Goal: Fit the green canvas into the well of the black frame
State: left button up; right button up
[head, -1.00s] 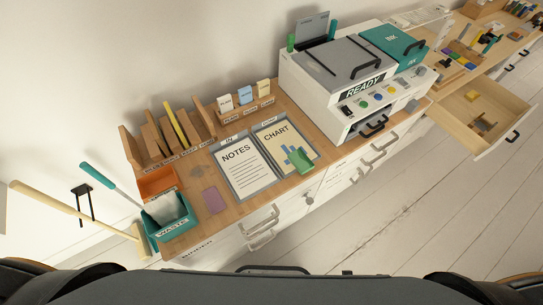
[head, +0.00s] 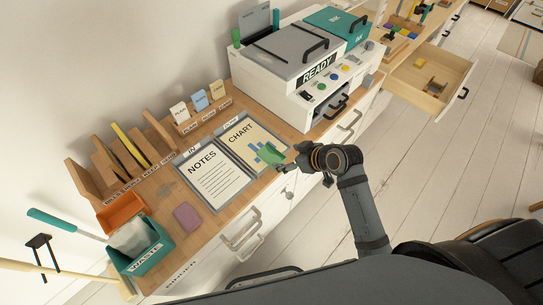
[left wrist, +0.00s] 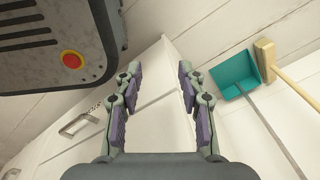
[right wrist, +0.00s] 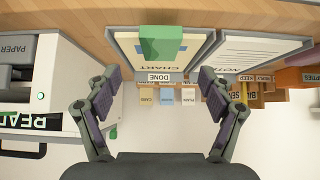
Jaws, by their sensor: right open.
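I see no green canvas and no black frame that I can make out. A green block-like object (head: 268,153) lies on the CHART sheet (head: 241,131), near the front edge of the counter. It also shows in the right wrist view (right wrist: 160,44), above and beyond the fingertips. My right gripper (head: 284,167) is beside the green object in the head view. In the right wrist view its fingers (right wrist: 160,82) are spread with nothing between them. My left gripper (left wrist: 159,75) shows only in its wrist view, open and empty, pointing towards the white cabinet fronts and floor.
The NOTES tray (head: 210,175) lies beside the CHART tray. A white READY machine (head: 290,85) stands to the right. A teal waste bin (head: 140,250) and a purple pad (head: 187,217) are at left. A drawer (head: 430,80) stands open at far right.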

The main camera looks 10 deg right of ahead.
aim_at(271, 155)
jog(key=x, duration=0.3)
jog(key=shift+w+a, duration=0.1)
jog(key=shift+w+a+f, duration=0.2)
jog(key=shift+w, duration=0.1)
jog(key=x, duration=0.4)
jog(key=shift+w+a, duration=0.15)
jog(key=shift+w, duration=0.05)
pick_arm(q)
jog(key=shift+w+d+r, duration=0.1)
jog(key=shift+d+r, duration=0.05)
jog(key=shift+d, duration=0.1)
